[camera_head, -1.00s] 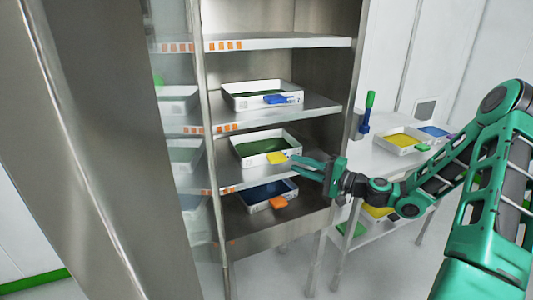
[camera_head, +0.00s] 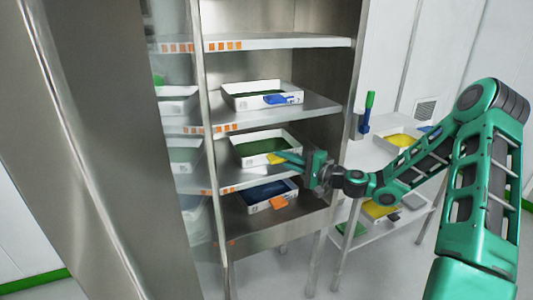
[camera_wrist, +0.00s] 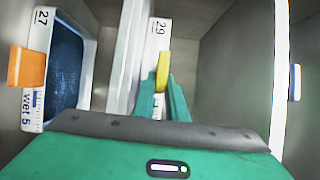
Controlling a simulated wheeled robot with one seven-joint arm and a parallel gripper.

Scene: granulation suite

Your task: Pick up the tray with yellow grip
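The white tray with the yellow grip (camera_head: 250,150) sits on a middle shelf of the steel cabinet, with a dark green inside. In the wrist view its white front wall, marked 29 (camera_wrist: 160,35), faces my gripper. The yellow grip (camera_wrist: 162,70) sticks out from that wall. My gripper (camera_wrist: 162,82) has its two green fingers on either side of the yellow grip, close against it, and seems shut on it. In the head view the gripper (camera_head: 281,157) is at the tray's right front. The tray still looks level on its shelf.
A tray with a blue grip (camera_head: 240,97) is on the shelf above. A tray with an orange grip (camera_head: 258,196) is on the shelf below, beside the fingers in the wrist view (camera_wrist: 68,70). A side table (camera_head: 362,156) at the right holds more trays. A cabinet post (camera_head: 347,100) stands near my wrist.

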